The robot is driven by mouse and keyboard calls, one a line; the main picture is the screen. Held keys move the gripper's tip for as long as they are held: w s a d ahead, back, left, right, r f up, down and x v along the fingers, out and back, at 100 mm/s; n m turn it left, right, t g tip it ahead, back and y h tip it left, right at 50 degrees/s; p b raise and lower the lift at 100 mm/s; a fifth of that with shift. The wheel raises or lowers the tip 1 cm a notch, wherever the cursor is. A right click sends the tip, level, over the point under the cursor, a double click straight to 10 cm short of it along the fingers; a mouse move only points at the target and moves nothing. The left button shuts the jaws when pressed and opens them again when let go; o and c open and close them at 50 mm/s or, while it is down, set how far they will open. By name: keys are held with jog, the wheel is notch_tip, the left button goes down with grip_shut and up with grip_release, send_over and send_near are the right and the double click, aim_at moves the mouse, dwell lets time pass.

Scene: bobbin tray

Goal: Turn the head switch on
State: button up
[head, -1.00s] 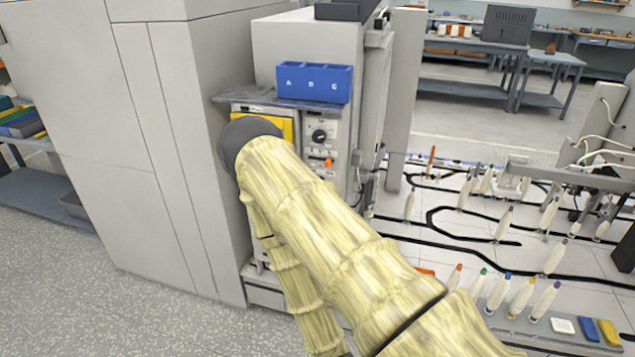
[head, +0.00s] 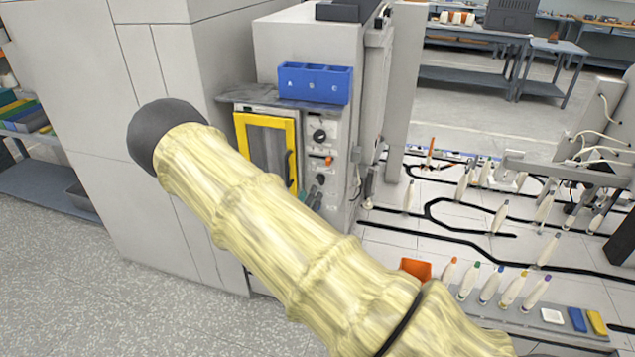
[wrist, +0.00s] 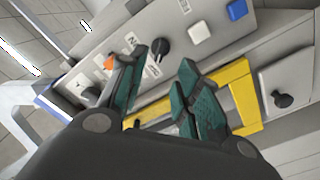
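The control panel (head: 317,160) is on the front of the light grey machine, right of a yellow-framed door (head: 292,155). It carries a black knob (head: 319,135), an orange switch (head: 328,161) and a dark control below. In the wrist view the panel shows a black knob (wrist: 160,47), an orange switch (wrist: 110,62) and another dark knob (wrist: 90,93). I cannot read which control is the head switch. My gripper (wrist: 168,82) is open, its green-padded fingers apart and empty in front of the panel. Its left fingertip overlaps the panel near the orange switch; contact is unclear.
A white button (wrist: 199,32) and a blue button (wrist: 237,9) are on top in the wrist view. A blue bin (head: 314,83) stands on the shelf above the door. A tall grey cabinet (head: 90,120) is at left. A bobbin layout fills the right.

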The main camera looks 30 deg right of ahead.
aim_at(318, 182)
jog(key=p+x, duration=0.2)
jog(key=x, duration=0.6)
jog(key=shift+w+d, duration=0.15)
jog(key=shift+w, duration=0.05)
grip_shut()
